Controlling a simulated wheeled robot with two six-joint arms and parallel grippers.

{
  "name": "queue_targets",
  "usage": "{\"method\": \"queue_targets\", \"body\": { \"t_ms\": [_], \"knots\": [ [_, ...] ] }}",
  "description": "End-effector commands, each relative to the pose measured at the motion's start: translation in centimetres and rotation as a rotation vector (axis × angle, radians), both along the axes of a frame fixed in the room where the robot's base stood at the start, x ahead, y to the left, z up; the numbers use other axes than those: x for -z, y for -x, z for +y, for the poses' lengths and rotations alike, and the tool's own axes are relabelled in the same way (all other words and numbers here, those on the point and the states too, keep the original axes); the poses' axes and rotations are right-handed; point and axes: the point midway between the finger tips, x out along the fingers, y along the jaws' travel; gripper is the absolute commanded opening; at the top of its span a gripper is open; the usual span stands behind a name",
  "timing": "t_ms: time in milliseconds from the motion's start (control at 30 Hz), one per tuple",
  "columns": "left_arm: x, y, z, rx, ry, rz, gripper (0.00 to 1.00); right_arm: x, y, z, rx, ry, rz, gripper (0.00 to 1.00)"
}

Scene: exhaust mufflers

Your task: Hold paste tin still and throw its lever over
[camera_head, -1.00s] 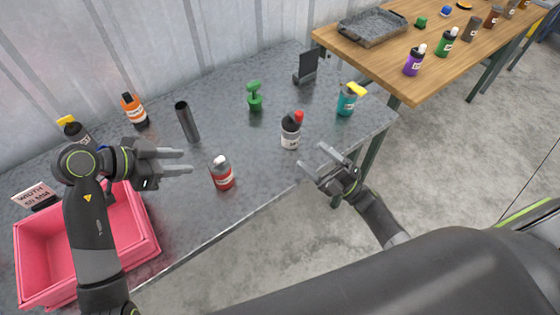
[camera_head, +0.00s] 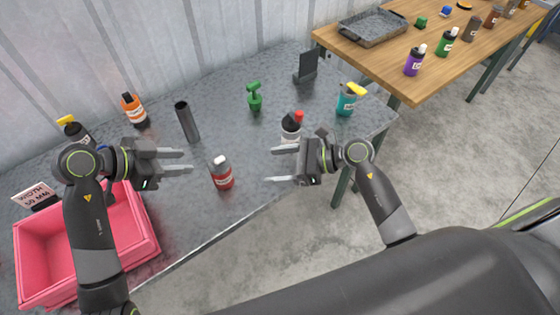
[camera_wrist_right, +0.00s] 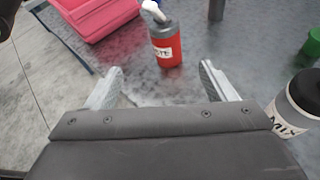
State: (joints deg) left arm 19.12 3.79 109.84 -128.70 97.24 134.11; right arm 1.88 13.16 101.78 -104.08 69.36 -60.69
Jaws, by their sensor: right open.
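The paste tin (camera_head: 223,178) is a red can with a grey top band and a white lever (camera_head: 218,160) on top. It stands upright near the front edge of the grey metal table. In the right wrist view the tin (camera_wrist_right: 166,50) shows part of its label, and its white lever (camera_wrist_right: 153,10) tilts to the upper left. My left gripper (camera_head: 188,162) is open and empty, left of the tin with its fingers towards it. My right gripper (camera_head: 272,165) is open and empty to the right, fingers facing the tin, with a gap between. Neither touches it.
A white can with a red lever (camera_head: 291,128) stands close behind my right gripper. A dark tube (camera_head: 187,122), a green item (camera_head: 254,97) and a teal can (camera_head: 346,101) stand further back. A pink bin (camera_head: 150,235) sits at the left below my left arm.

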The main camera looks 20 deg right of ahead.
Motion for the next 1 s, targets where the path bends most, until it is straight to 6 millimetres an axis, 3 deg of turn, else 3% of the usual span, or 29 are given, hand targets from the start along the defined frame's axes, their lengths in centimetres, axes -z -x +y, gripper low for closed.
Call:
{"method": "queue_targets", "body": {
  "t_ms": [267,467,1000],
  "knots": [
    [0.0,0.0,0.0,0.0,0.0,0.0,0.36,-0.3,-0.3,-0.2,0.0,0.085,-0.07,0.77],
    [0.0,0.0,0.0,0.0,0.0,0.0,0.36,0.3,-1.0,1.1,0.0,0.079,-0.068,0.77],
    [0.0,0.0,0.0,0.0,0.0,0.0,0.36,4.3,-5.4,9.9,-0.001,0.079,-0.065,0.77]
  ]
}}
